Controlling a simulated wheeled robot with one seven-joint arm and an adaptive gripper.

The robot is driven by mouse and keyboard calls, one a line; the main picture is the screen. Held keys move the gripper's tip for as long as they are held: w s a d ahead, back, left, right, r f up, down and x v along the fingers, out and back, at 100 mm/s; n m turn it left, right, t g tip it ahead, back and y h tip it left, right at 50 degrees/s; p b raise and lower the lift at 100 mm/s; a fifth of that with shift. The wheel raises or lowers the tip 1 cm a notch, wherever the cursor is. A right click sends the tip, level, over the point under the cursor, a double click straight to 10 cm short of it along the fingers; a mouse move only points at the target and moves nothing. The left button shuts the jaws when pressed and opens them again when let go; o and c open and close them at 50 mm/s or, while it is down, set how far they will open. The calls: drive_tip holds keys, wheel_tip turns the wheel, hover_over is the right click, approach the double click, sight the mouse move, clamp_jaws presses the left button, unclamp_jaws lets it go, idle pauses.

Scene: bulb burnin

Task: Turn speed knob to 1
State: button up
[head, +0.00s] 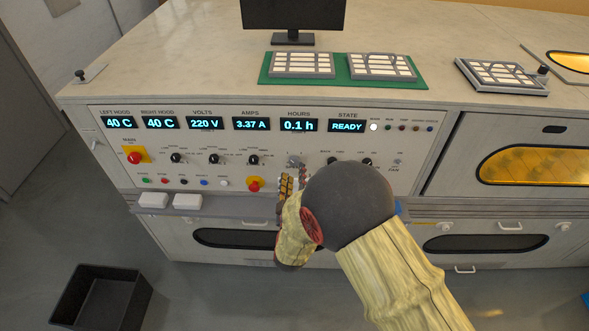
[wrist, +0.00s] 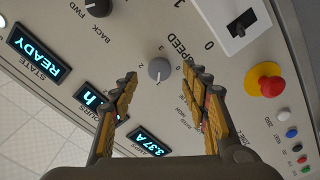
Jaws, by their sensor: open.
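The speed knob (wrist: 159,69) is a small round grey dial on the panel, under the "SPEED" lettering, with numbers around it. A thin light mark shows at its lower side in the wrist view; I cannot tell surely which number it points at. In the head view the knob (head: 294,160) shows just above my gripper (head: 293,178). In the wrist view my gripper (wrist: 159,75) is open, one finger on each side of the knob, with clear gaps. The fingers do not appear to touch it. How far the tips are from the panel is hard to tell.
A black-handled switch (wrist: 241,24) and a red button on yellow (wrist: 265,83) are near the right finger. A black knob (wrist: 98,5) is at upper left. In the head view, displays (head: 346,126) line the panel top. A black bin (head: 100,300) stands on the floor.

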drive_tip(key=s, duration=0.8)
drive_tip(key=shift+a, duration=0.15)
